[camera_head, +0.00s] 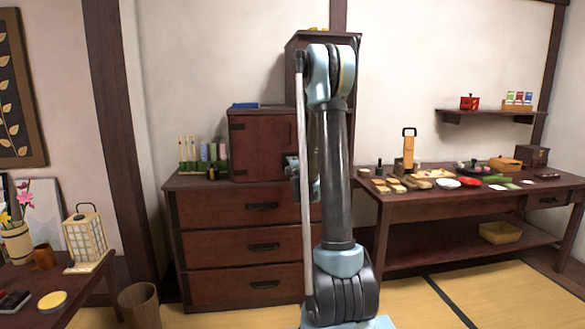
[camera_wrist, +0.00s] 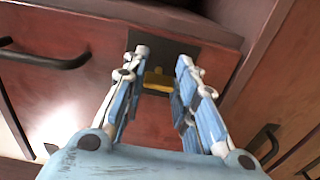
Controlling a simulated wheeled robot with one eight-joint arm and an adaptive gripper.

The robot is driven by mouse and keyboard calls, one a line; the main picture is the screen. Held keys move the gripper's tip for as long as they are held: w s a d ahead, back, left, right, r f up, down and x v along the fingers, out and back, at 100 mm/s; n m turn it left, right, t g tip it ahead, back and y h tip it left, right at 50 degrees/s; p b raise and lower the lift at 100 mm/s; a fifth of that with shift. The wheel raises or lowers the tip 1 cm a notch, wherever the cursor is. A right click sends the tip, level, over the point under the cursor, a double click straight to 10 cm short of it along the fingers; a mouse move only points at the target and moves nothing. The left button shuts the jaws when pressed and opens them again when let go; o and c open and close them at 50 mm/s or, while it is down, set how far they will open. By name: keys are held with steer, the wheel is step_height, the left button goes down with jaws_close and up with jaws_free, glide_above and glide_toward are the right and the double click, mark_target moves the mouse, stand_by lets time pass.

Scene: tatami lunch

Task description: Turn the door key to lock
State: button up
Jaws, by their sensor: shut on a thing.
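In the wrist view a small yellow brass key (camera_wrist: 157,80) sits at a dark lock plate (camera_wrist: 172,50) on a dark red wooden front. My gripper (camera_wrist: 162,60) reaches it with one blue finger on either side and is shut on the key. The exact contact at the fingertips is partly hidden by the fingers. In the head view a small dark red cabinet (camera_head: 252,145) stands on the drawer chest. My gripper is largely hidden behind my arm there, at the cabinet's right side. The key cannot be seen in the head view.
A black bar handle (camera_wrist: 48,60) juts out at the left in the wrist view. The chest (camera_head: 225,208) carries several small bottles and a blue item (camera_head: 245,105) on the cabinet. A food-laden table (camera_head: 470,195) stands to the right, a lantern (camera_head: 86,238) to the left.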

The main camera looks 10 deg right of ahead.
steer(key=shift+a, duration=0.2)
steer(key=o, duration=1)
steer(key=shift+w+f, duration=0.1)
steer(key=shift+f, duration=0.05)
steer(key=shift+o, duration=0.2)
steer(key=s, duration=1.2)
steer(key=shift+a, duration=0.15)
